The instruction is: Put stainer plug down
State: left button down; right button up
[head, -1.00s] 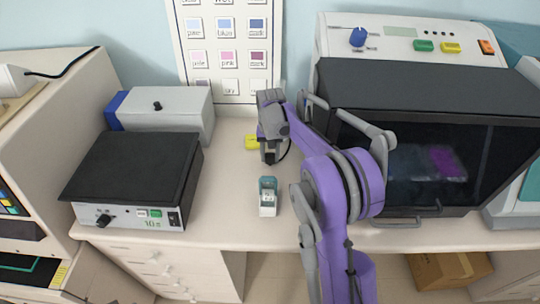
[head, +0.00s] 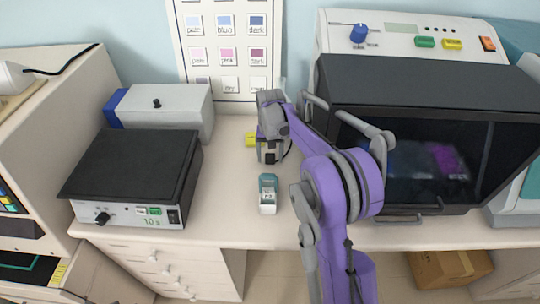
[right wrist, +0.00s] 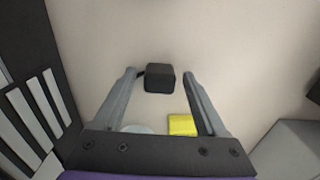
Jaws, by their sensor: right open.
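The stainer plug, a small black block (right wrist: 160,77), rests on the pale bench top between the fingertips of my right gripper (right wrist: 159,75) in the right wrist view. The fingers are open, with a gap on each side of the block. A short dark cord shows at its left side. In the head view my right gripper (head: 269,152) points down at the bench behind the small teal-and-white container, and the dark plug (head: 270,157) shows at its tips. My left gripper is not in view.
A yellow object (head: 250,139) lies close beside the gripper. A teal-and-white container (head: 268,194) stands nearer the bench edge. The black-topped heater box (head: 132,165) is at left, and the large dark-fronted stainer (head: 440,165) at right.

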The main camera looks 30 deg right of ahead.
aim_at(270, 155)
jog(key=shift+r, duration=0.1)
jog(key=shift+r, duration=0.35)
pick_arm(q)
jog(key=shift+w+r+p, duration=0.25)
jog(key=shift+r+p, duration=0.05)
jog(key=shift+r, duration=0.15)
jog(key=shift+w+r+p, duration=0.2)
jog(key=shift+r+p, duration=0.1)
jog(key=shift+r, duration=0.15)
pick_arm(e)
notch_tip(270, 155, up, 12)
jog(key=shift+r, duration=0.15)
